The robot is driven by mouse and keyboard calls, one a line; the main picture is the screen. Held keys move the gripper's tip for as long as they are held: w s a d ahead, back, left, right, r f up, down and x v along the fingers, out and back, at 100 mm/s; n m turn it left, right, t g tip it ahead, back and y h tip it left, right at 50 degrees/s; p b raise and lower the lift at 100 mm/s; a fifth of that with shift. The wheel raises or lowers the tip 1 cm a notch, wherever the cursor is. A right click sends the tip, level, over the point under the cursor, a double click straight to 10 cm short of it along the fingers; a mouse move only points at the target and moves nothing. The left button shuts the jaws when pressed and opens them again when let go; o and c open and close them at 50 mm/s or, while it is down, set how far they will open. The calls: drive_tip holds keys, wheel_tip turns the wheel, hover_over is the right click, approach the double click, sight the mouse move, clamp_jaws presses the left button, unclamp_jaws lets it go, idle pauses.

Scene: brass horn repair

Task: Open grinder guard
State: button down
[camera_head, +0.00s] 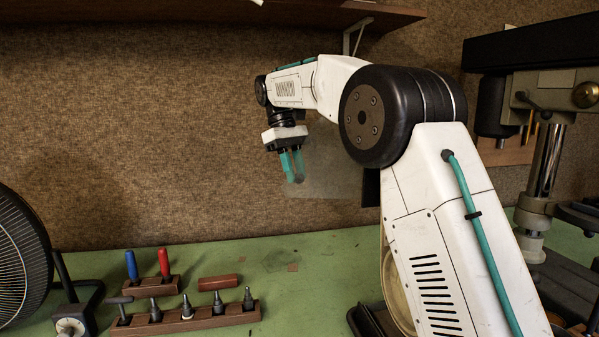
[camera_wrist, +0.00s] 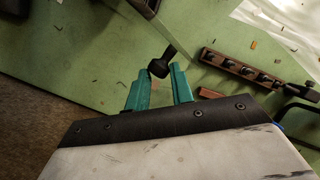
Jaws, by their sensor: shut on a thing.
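My gripper (camera_head: 296,179), with teal fingers, points down above the bench in the head view. In the wrist view my gripper (camera_wrist: 161,73) has its fingers closed around a black knob (camera_wrist: 158,67). The guard appears as a faint clear pane (camera_head: 328,173) just right of the fingers in the head view, raised in front of the wall. The grinder is mostly hidden behind my arm; a pale round wheel (camera_head: 398,290) and a dark base show beside it. The guard's hinge is hidden.
A wooden tool block (camera_head: 228,318) with several dark bits stands on the green bench (camera_head: 330,245). A smaller block holds a blue and a red handle (camera_head: 164,262). A black fan (camera_head: 20,255) stands at left, a drill press (camera_head: 548,150) at right. A shelf (camera_head: 230,12) hangs above.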

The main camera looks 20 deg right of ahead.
drive_tip(key=shift+w+d+m, duration=0.3)
drive_tip(key=shift+d+m, duration=0.2)
drive_tip(key=shift+d, duration=0.3)
drive_tip(key=c, duration=1.3)
unclamp_jaws()
drive_tip(key=shift+s+d, duration=0.1)
drive_tip(key=shift+o, duration=0.5)
drive_tip(key=shift+d, duration=0.4)
drive_tip(key=shift+a, duration=0.3)
drive_tip(key=shift+c, duration=0.2)
drive_tip(key=shift+a+r, duration=0.1)
